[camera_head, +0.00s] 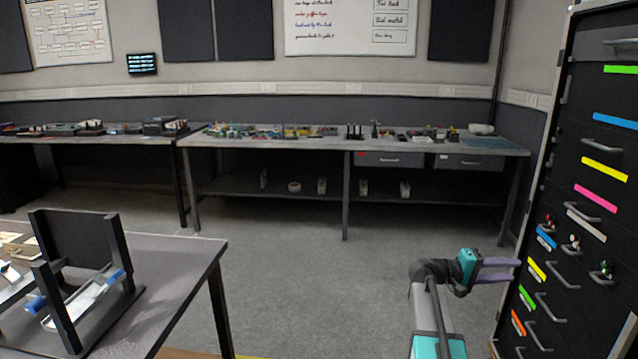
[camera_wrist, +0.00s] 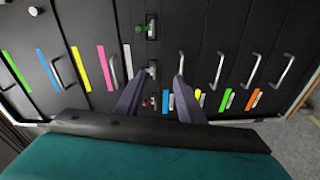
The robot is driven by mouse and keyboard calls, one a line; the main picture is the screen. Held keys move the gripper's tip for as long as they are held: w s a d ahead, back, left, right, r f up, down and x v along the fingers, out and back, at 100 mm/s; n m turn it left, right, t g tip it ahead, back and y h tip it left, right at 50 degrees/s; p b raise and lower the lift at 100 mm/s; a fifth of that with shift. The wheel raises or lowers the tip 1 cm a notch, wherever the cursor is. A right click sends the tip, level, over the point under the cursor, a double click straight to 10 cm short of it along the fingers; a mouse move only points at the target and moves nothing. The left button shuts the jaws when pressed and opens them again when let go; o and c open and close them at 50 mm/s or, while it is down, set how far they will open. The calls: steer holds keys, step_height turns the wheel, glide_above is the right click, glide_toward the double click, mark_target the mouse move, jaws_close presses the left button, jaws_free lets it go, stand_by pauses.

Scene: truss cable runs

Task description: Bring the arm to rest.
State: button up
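My gripper (camera_head: 514,269) is stretched out to the right, in front of the tall dark drawer cabinet (camera_head: 590,135). In the wrist view my gripper (camera_wrist: 160,77) shows two purple fingers standing apart, with nothing clearly held between them. The fingers point at the cabinet front (camera_wrist: 215,40). A grey fitting and a small red knob (camera_wrist: 147,102) show in the gap between them. Whether a fingertip touches the cabinet or a handle, I cannot tell.
The cabinet has bar handles (camera_head: 602,146), coloured labels and small fittings (camera_head: 571,243) that stick out. A dark table (camera_head: 185,265) with a black frame (camera_head: 78,250) stands at the left. A long workbench (camera_head: 350,142) lines the back wall. The middle floor is clear.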

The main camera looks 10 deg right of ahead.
steer(key=s+a+f+n+t+y+p, duration=0.1)
steer(key=s+a+f+n+y+p, duration=0.15)
steer(key=a+f, duration=0.55)
steer(key=s+a+f+n+y+p, duration=0.1)
steer(key=a+f+p, duration=0.2)
steer(key=a+f, duration=0.5)
steer(key=s+a+f+n+t+y+p, duration=0.1)
steer(key=a+f+n+y+p, duration=0.3)
steer(key=f, duration=0.7)
steer(key=s+a+f+m+g+y+p, duration=0.1)
steer(key=s+a+f+y, duration=0.2)
steer(key=s+a+f, duration=0.2)
steer(key=s+a+f+m+g+y+p, duration=0.1)
steer(key=s+a+f+y, duration=0.2)
steer(key=s+a, duration=0.9)
steer(key=s+a+f+m+g+y+p, duration=0.1)
steer(key=s+a+f+y, duration=0.2)
steer(key=s+a+f, duration=0.4)
steer(key=s+a, duration=0.2)
steer(key=a, duration=0.4)
steer(key=shift+a+f+g+y+p, duration=0.25)
steer(key=shift+a+g+y+p, duration=0.1)
steer(key=shift+g, duration=0.05)
steer(key=shift+m, duration=0.25)
